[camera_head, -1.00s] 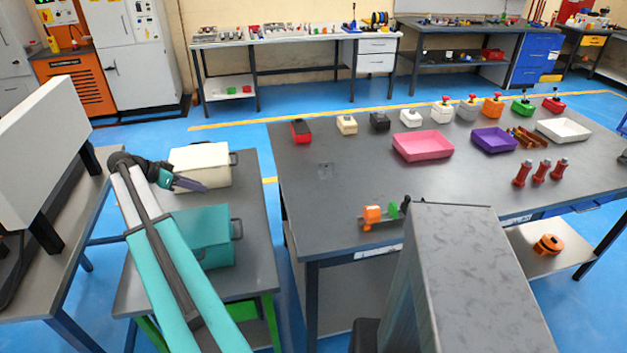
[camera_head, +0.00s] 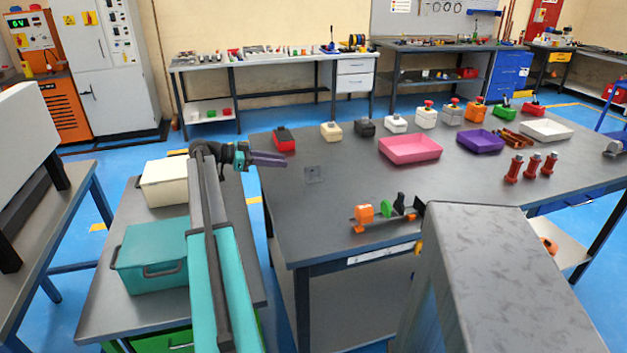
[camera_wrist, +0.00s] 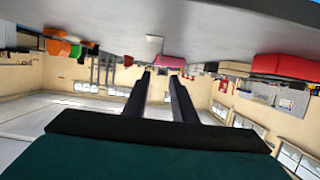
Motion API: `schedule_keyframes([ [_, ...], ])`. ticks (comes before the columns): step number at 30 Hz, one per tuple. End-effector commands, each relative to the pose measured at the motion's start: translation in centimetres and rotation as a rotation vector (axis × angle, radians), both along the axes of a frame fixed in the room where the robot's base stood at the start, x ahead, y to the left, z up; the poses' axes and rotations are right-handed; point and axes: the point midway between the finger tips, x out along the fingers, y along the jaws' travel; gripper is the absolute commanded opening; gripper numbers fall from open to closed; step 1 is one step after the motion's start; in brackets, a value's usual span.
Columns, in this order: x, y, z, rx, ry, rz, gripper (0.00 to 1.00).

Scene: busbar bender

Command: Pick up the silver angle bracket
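The silver angle bracket (camera_head: 313,174) is a small grey piece on the left part of the dark workbench (camera_head: 330,215). It is close in colour to the bench top. In the wrist view, which is upside down, the bracket (camera_wrist: 154,39) is a small light shape against the bench surface, beyond the fingertips. My gripper (camera_head: 272,159) is at the left edge of the workbench, left of the bracket and apart from it. In the wrist view my gripper (camera_wrist: 159,77) has two dark fingers with an empty gap between them.
A red-and-black box (camera_head: 284,139) stands just behind the gripper. A pink tray (camera_head: 410,149) lies to the right. An orange and green fixture (camera_head: 375,213) is at the front edge. Cream (camera_head: 165,184) and teal (camera_head: 152,258) boxes stand on the left table.

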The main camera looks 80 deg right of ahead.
Motion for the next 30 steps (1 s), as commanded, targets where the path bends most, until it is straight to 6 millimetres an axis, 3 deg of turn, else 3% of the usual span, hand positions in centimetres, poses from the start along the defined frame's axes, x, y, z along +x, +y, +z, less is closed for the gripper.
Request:
schedule_keyframes([
  [11,-0.2,-0.1,-0.2,0.002,0.000,0.005,0.24],
  [30,-6.7,-3.1,-2.5,0.003,-0.001,0.007,0.24],
])
